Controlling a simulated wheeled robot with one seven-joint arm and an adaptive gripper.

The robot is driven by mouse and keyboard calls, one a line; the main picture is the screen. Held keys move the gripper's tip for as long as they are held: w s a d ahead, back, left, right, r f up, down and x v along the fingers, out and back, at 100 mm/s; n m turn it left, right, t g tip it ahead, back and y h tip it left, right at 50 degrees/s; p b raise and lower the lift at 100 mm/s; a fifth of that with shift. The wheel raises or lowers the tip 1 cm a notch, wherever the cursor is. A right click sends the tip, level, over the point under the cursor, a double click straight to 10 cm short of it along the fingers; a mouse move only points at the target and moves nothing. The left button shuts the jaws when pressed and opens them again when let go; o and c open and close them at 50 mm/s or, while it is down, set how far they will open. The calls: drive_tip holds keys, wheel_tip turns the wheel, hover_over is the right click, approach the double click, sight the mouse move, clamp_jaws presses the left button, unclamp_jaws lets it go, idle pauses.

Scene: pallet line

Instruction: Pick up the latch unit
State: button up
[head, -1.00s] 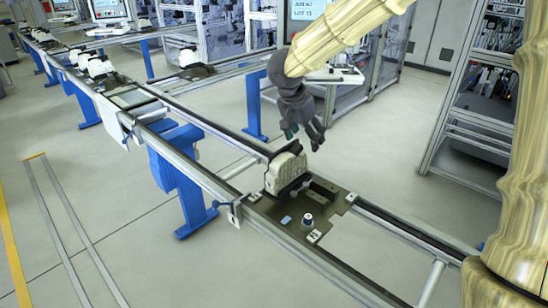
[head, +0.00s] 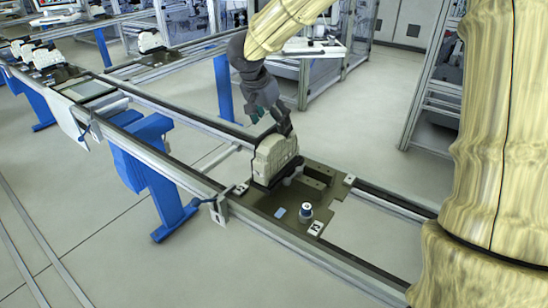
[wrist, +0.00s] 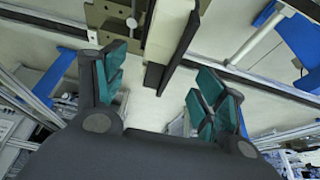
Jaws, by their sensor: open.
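The latch unit, which I take to be the cream block with a dark base (head: 275,157), stands upright on the dark pallet plate (head: 330,211) on the rail line. My gripper (head: 271,116) is open and empty, just above and behind the unit's top. In the wrist view the open gripper (wrist: 160,88) has its teal-padded fingers spread apart. The unit's cream side and dark edge (wrist: 168,35) show beyond the fingers, near the top middle. The fingers do not appear to touch it. The unit's far side is hidden in the head view.
A small white-topped knob (head: 306,211) stands on the plate in front of the unit. Metal rails (head: 165,160) run on both sides, with a blue support leg (head: 160,180) below. Several similar cream units stand farther up the line at upper left.

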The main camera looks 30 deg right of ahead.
sight(275, 135)
drive_tip(key=p+x, duration=0.1)
drive_tip(key=x, duration=0.3)
drive_tip(key=shift+w+f, duration=0.15)
drive_tip(key=shift+f, duration=0.1)
drive_tip(key=shift+p+x, duration=0.95)
drive_tip(key=shift+x, duration=2.1)
drive_tip(key=shift+a, duration=0.1)
clamp_jaws()
